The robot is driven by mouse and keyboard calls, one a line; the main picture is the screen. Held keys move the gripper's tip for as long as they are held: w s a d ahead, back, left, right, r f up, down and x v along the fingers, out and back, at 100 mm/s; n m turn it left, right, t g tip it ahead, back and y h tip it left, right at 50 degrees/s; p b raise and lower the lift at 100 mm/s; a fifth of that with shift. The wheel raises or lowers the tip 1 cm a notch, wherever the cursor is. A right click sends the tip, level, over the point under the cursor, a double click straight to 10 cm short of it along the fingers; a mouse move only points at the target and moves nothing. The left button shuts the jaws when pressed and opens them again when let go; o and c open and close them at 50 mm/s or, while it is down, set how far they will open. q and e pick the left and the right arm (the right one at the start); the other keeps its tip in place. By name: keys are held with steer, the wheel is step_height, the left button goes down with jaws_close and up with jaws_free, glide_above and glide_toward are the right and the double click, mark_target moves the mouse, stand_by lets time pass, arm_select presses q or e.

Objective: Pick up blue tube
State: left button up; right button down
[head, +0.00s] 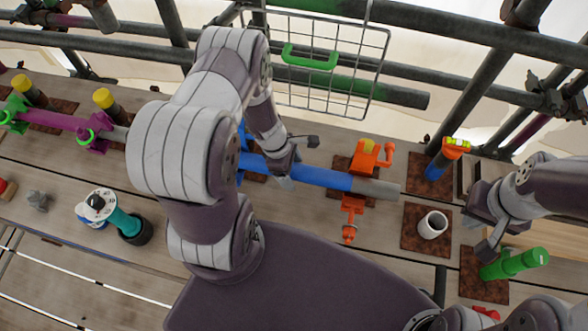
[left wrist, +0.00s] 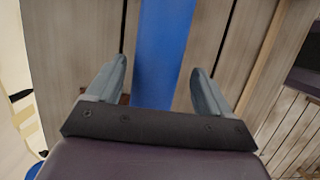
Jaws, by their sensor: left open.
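The blue tube (head: 325,178) lies level above the planks, with a grey section (head: 376,188) at its right end. An orange clamp (head: 365,160) stands around or beside that end; a blue clamp (head: 243,135) shows partly at the left, behind my left arm. My left gripper (head: 297,163) is open at the tube's middle. In the left wrist view the blue tube (left wrist: 164,45) runs between the two spread fingers (left wrist: 157,80), with gaps on both sides. Whether the fingertips reach below the tube is unclear. My right gripper (head: 482,232) is near a green tube, its jaw opening unclear.
A green tube (head: 515,264) and a white cup-like cylinder (head: 433,225) stand at the right, near a blue and orange post (head: 445,158). A purple tube (head: 55,120) lies at the left. A teal tool (head: 115,217) stands front left. A wire basket (head: 318,60) hangs behind.

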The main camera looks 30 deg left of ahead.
arm_select(q)
steer(key=shift+f, duration=0.25)
steer(key=shift+w+d, duration=0.1)
steer(key=shift+d, duration=0.05)
steer(key=shift+w+d, duration=0.1)
steer(key=c, duration=0.5)
jaws_close()
